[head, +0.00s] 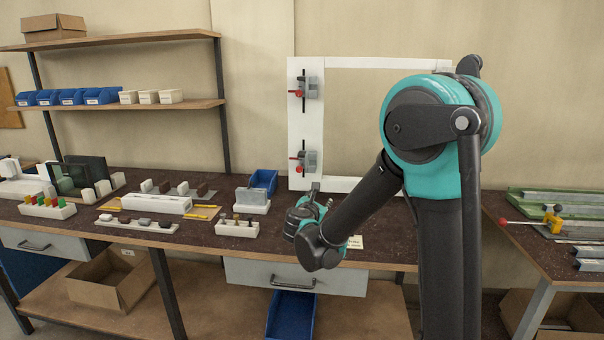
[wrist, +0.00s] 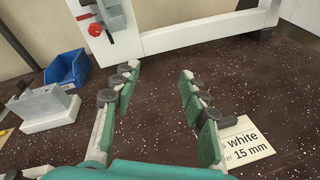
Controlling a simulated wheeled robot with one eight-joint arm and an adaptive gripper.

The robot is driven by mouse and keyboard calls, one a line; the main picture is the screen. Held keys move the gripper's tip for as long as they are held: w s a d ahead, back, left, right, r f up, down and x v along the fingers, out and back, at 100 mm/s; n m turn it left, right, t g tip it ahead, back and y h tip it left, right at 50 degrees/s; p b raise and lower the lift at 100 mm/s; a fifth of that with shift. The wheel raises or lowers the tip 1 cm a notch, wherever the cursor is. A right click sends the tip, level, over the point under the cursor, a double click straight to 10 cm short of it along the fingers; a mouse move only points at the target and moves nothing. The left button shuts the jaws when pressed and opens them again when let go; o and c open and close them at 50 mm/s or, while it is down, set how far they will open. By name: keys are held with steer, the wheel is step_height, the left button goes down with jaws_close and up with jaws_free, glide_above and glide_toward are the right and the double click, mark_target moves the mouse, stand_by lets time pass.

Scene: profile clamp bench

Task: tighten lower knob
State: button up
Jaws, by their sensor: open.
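A white upright frame (head: 306,120) stands at the back of the bench with two grey clamps on its left post. The lower clamp (head: 309,161) has a red knob (head: 296,157) on its left side. In the wrist view a red knob (wrist: 95,29) shows at the top left on the post, beyond my left finger. The upper clamp (head: 308,88) also has a red knob. My gripper (wrist: 158,73) is open and empty, with its fingers above the dark bench top, below and to the right of the red knob and apart from it.
A blue bin (head: 263,182) and a grey block on a white base (wrist: 47,109) stand left of my gripper. A label card reading "white 15 mm" (wrist: 246,142) lies by the right finger. Racks of small parts fill the bench further left.

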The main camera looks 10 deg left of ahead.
mark_target(299, 170)
steer(key=w+a+r+n+t+y, duration=0.1)
steer(key=a+r+n+t+y, duration=0.1)
steer(key=a+n, duration=0.6)
steer(key=shift+m, duration=0.8)
steer(key=w, duration=0.5)
steer(key=w+a, duration=0.1)
steer(key=w, duration=1.1)
steer(key=shift+w+a+r, duration=0.15)
steer(key=shift+w, duration=0.05)
jaws_close()
